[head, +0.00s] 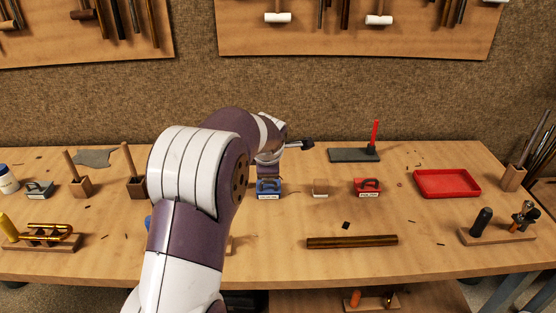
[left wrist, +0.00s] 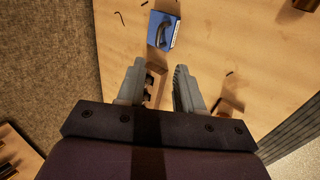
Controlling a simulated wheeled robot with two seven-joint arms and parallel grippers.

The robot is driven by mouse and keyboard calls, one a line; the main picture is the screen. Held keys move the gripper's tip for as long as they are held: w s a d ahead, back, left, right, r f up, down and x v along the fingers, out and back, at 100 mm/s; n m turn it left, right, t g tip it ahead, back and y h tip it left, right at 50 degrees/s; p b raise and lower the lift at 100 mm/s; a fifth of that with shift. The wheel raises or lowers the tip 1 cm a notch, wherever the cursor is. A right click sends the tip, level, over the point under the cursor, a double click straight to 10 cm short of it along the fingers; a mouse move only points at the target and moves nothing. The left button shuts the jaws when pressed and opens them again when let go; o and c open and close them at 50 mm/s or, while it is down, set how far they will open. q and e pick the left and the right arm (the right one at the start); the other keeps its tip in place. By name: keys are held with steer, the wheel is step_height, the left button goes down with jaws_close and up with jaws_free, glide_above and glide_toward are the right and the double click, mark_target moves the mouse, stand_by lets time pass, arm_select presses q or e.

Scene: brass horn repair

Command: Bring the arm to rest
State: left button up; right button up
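My left arm rises from the lower left of the head view and bends right over the bench. Its gripper (head: 300,145) is above the back part of the bench, left of the grey mat. In the left wrist view the two fingers of the left gripper (left wrist: 160,82) stand apart. I see nothing held between them. A blue box (left wrist: 163,30) with a dark handle lies on the bench beyond the fingertips; it also shows in the head view (head: 268,189) below the wrist. My right gripper is not in view.
The bench (head: 450,270) bears a grey mat (head: 348,155) with a red-handled tool (head: 375,136), a red tray (head: 447,183), a red box (head: 367,187), a small wooden block (head: 320,186) and a brass tube (head: 352,242). Tool boards hang on the back wall. The arm hides part of the bench.

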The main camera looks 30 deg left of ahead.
arm_select(q)
steer(key=s+d+f+m+g+h+p, duration=0.3)
steer(key=s+d+m, duration=0.5)
steer(key=s+m, duration=0.65)
steer(key=s+d+r+m+g+p, duration=0.1)
steer(key=s+d+r+m+p, duration=0.1)
steer(key=s+d+m+p, duration=0.5)
steer(key=shift+s+d+r+m+g, duration=0.3)
steer(key=shift+s+r+m, duration=0.1)
steer(key=shift+s+m, duration=1.05)
